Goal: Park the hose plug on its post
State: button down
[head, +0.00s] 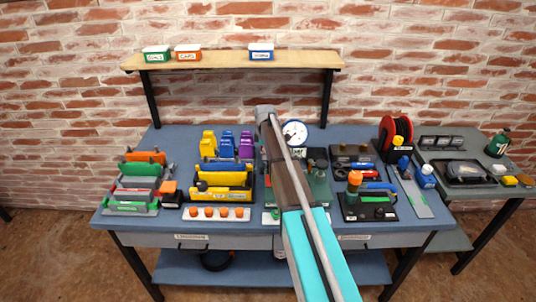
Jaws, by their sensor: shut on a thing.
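My arm reaches from the bottom edge up over the middle of the bench, and its grey end joint shows left of the gauge. My gripper is not visible; the arm hides whatever is below and behind it. A round white pressure gauge (295,132) stands just right of the arm, above a green-based unit (319,186) that the arm partly covers. I cannot make out the hose plug or its post in this view. What the gripper holds cannot be seen.
The blue bench (420,222) carries yellow racks (222,180), a row of orange knobs (208,212), an orange-topped unit (355,180) and a red hose reel (397,130). A wooden shelf (215,60) with small boxes is above. A side table (500,210) stands right.

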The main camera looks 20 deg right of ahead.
jog(key=shift+f+b, duration=0.6)
jog(key=shift+f, duration=0.3)
jog(key=shift+w, duration=0.15)
jog(key=shift+f+b, duration=1.25)
jog(key=shift+b, duration=0.05)
dwell(0.7)
jog(key=shift+c, duration=0.8)
grip_release()
jog(key=shift+o, duration=0.8)
